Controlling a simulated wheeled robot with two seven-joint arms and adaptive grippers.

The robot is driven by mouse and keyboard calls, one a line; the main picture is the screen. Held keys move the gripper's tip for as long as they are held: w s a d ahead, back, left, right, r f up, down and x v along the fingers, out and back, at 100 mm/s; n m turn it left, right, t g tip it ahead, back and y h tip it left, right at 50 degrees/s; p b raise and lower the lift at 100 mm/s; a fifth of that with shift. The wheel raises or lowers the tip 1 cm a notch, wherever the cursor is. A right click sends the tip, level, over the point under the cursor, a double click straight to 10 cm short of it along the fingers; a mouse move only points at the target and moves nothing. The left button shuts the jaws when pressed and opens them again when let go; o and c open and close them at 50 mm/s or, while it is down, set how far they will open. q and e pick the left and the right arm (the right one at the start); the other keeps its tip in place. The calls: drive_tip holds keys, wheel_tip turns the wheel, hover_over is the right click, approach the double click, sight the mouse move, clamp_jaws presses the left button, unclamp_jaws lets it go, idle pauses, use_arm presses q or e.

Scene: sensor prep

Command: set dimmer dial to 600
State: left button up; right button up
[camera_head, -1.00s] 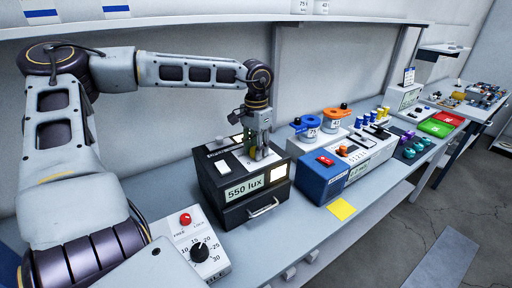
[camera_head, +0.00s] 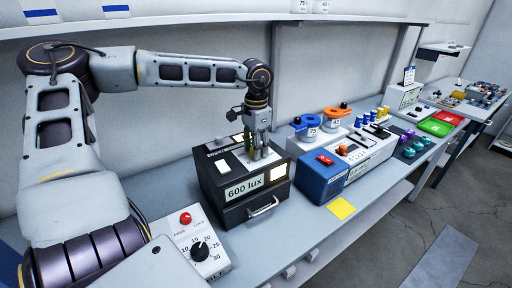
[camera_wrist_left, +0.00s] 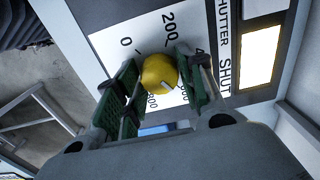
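The dimmer dial is a yellow round knob (camera_wrist_left: 160,73) with a white mark, on a white scale plate in the left wrist view. Its mark points toward the lower right. The display (camera_head: 244,187) on the black box front reads 600 lux. My left gripper (camera_head: 256,154) is over the top of this box. In the wrist view its green-padded fingers (camera_wrist_left: 160,82) stand on either side of the knob, slightly apart from it, so it looks open. The right finger hides part of the scale. My right gripper is not in view.
A white timer box (camera_head: 195,247) with a black dial and red button stands in front left of the black box. A blue box (camera_head: 321,181) with a red switch stands close on its right. A yellow note (camera_head: 341,208) lies near the bench's front edge.

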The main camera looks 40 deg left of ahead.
use_arm(q)
drive_tip(key=shift+o, duration=1.3)
wheel_tip(320, 180, up, 12)
idle(0.5)
